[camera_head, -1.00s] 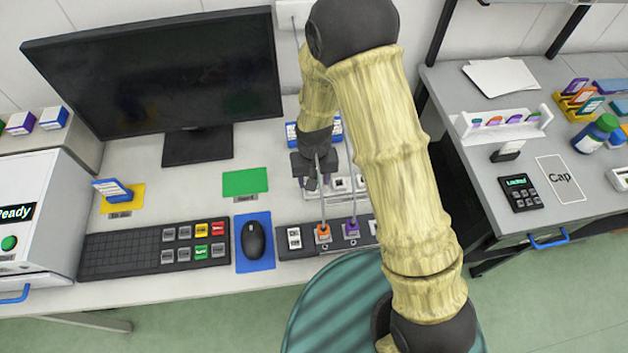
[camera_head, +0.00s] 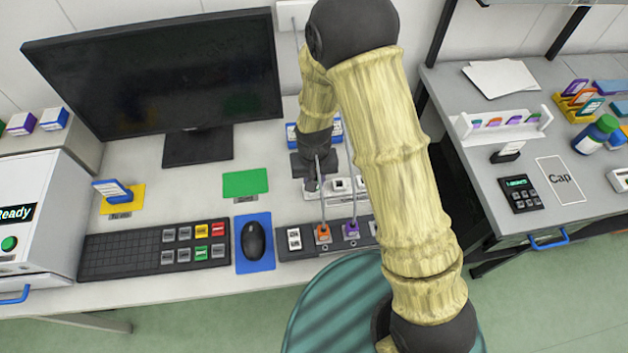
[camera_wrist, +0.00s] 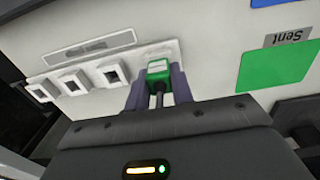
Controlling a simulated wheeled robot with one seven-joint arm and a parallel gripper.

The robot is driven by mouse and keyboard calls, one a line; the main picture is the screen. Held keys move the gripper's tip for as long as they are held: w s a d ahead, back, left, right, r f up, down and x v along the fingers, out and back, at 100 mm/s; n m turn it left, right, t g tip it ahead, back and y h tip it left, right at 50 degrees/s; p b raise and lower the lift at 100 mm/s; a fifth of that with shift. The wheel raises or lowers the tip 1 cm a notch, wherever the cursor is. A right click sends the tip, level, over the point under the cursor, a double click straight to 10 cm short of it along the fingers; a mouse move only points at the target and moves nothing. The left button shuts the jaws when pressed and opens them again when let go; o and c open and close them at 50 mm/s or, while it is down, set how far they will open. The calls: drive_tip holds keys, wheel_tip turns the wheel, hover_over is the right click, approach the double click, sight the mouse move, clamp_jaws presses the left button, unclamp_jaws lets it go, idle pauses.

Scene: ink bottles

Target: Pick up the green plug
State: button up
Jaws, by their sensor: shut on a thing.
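The green plug (camera_wrist: 158,70) sits between the two fingers of my gripper (camera_wrist: 158,92) in the wrist view, at the white socket strip (camera_wrist: 105,72). A dark cable runs from the plug toward my wrist. The fingers are shut on its sides. I cannot tell whether the plug is still seated in its socket. In the head view my gripper (camera_head: 312,184) is at the left end of the white strip (camera_head: 352,186), and the plug is hidden there.
A dark panel with an orange plug (camera_head: 323,233) and a purple plug (camera_head: 351,229) lies in front, with cables rising from it. A mouse (camera_head: 254,241), keyboard (camera_head: 125,255), green card (camera_head: 245,183) and monitor (camera_head: 160,75) are to the left. The strip's other sockets look empty.

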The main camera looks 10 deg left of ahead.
drive_tip(key=shift+r, duration=0.15)
wheel_tip(320, 180, up, 10)
drive_tip(key=shift+f, duration=0.1)
idle(0.3)
idle(1.2)
